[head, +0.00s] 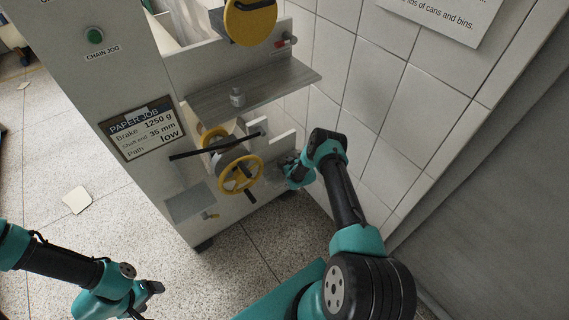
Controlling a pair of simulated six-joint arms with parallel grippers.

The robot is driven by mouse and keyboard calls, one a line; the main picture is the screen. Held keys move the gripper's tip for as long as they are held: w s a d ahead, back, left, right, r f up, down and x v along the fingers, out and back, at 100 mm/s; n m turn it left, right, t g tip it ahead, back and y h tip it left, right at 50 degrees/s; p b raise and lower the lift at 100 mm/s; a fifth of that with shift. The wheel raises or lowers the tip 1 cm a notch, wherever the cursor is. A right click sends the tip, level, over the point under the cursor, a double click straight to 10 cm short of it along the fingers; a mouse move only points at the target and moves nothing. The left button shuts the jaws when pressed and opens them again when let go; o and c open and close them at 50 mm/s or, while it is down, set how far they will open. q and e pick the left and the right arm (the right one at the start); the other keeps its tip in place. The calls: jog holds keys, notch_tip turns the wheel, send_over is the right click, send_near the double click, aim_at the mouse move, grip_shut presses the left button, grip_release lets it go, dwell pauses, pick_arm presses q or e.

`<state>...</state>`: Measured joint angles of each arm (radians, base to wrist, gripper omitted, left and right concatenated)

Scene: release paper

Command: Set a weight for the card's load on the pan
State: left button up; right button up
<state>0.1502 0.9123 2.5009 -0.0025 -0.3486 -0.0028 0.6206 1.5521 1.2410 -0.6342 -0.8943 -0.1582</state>
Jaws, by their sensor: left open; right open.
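The card (142,129) on the machine front reads "PAPER JOB", "Brake 1250 g", "Shaft end 35 mm" and "Path low". One small grey metal weight (237,97) stands upright on the grey shelf (270,88). I cannot pick out the pan for certain. My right gripper (287,160) is open, below the shelf and just right of the yellow handwheel (241,175); its fingers are small and partly hard to see. My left gripper (150,292) is open at the lower left, over the floor and away from the machine. Neither gripper is at the weight.
A dark bar (215,147) crosses above the handwheel. A yellow disc (250,20) sits above the shelf, with a red-tipped part (287,41) beside it. A tiled wall (375,100) closes off the right. The floor at left is open, with a paper scrap (77,200).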

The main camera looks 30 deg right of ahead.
jog(key=shift+f, duration=0.1)
grip_shut()
jog(key=shift+c, duration=1.6)
grip_release()
jog(key=shift+o, duration=0.3)
jog(key=o, duration=0.5)
jog(key=shift+r, duration=0.2)
